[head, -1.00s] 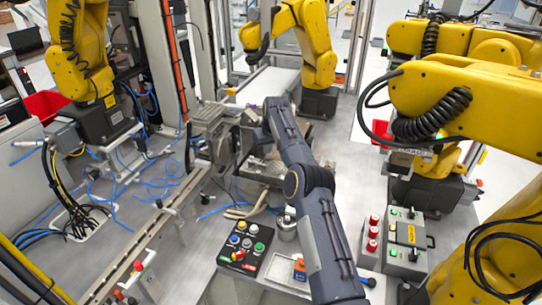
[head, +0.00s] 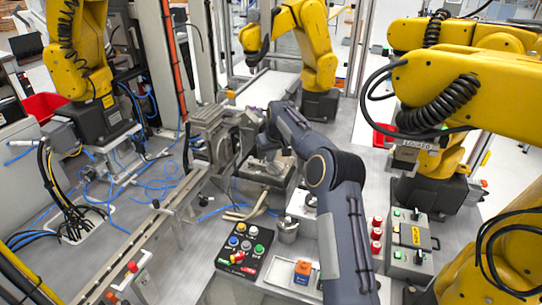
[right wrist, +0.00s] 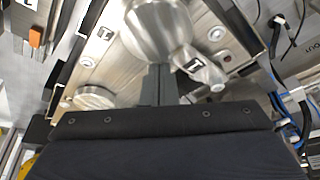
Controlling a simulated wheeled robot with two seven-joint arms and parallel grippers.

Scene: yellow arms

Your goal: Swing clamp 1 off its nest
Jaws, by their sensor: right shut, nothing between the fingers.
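The metal clamp arm with a black-and-white tag (right wrist: 195,64) lies over a bare metal plate (right wrist: 120,55) in the right wrist view. The tag mark looks like a 1. The clamp's rounded metal body (right wrist: 158,25) is at the top middle, just beyond my fingers. My right gripper (right wrist: 158,72) is shut and empty, with its dark fingers close beside the tagged arm, on its left. I cannot tell whether they touch. In the head view the fixture (head: 262,172) is partly hidden by my right forearm, and the fingers are hard to make out. My left gripper is not in view.
A black button box (head: 243,248) and a metal cup (head: 287,229) stand in front of the fixture. Yellow robot arms (head: 310,45) surround the bench. A rail (head: 150,235) runs along the left.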

